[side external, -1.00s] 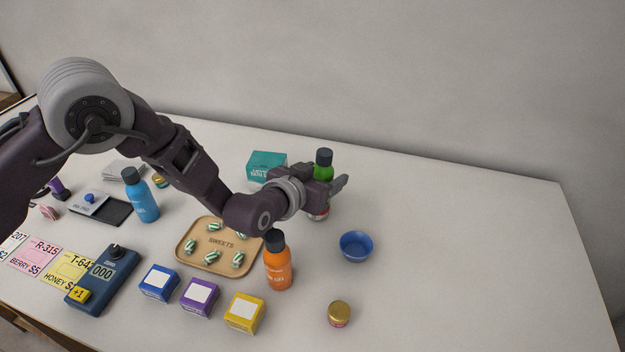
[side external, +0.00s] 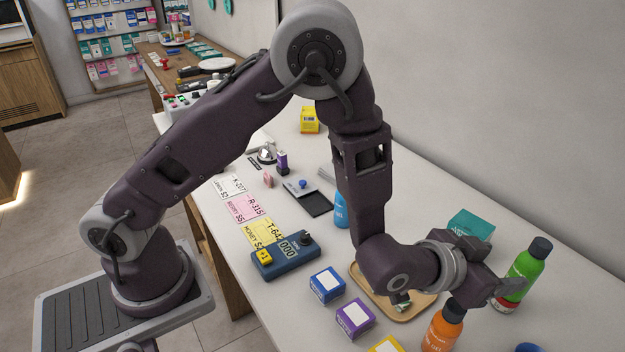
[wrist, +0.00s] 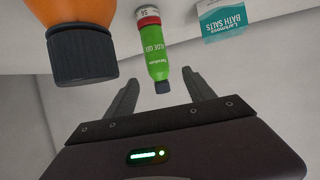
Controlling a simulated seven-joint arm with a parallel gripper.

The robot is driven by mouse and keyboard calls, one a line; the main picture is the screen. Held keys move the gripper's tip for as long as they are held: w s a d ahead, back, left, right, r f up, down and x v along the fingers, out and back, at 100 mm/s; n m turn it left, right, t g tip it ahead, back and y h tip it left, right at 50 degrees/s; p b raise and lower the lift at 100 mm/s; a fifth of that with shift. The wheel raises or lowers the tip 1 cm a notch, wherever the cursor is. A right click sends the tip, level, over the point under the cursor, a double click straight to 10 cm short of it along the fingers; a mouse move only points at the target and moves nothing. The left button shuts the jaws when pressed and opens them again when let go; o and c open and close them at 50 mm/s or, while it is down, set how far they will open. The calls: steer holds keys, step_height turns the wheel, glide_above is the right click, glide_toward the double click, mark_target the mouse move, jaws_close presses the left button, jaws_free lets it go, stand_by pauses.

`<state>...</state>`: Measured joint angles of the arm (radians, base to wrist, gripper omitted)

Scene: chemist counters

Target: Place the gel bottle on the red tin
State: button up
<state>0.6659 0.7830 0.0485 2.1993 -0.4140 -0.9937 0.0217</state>
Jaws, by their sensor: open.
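The green aloe gel bottle (side external: 527,268) with a black cap stands upright at the right in the side view. A red and white tin (side external: 505,305) shows at its base, partly hidden by my gripper. The wrist view is upside down: the bottle (wrist: 155,48) seems to stand on the red tin (wrist: 148,17), its base against the tin. My gripper (side external: 518,288) is open, beside the bottle's lower part in the side view. In the wrist view its fingers (wrist: 160,76) lie apart on either side of the cap, with nothing gripped.
An orange bottle (side external: 443,328) stands close by, large in the wrist view (wrist: 72,20). A teal bath salts box (side external: 471,224) is behind. The wooden sweets tray (side external: 415,309) lies under my arm. Small boxes, including a purple one (side external: 355,318), line the front. A blue bowl (side external: 528,348) is at the bottom edge.

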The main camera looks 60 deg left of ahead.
steer(key=s+a+r+n+g, duration=0.1)
steer(key=s+a+r+g, duration=0.1)
steer(key=s+a+r, duration=0.4)
steer(key=s+a+r+n+g, duration=0.15)
steer(key=s+a+r, duration=0.25)
steer(key=a+r, duration=0.4)
steer(key=s+a+g+y, duration=0.1)
steer(key=s+a, duration=0.4)
steer(key=s, duration=0.5)
steer(key=s+a+g+y, duration=0.2)
steer(key=s+a, duration=0.3)
steer(key=s, duration=0.6)
steer(key=shift+s+r+g, duration=0.2)
steer(key=shift+r+g, duration=0.15)
steer(key=shift+r, duration=0.1)
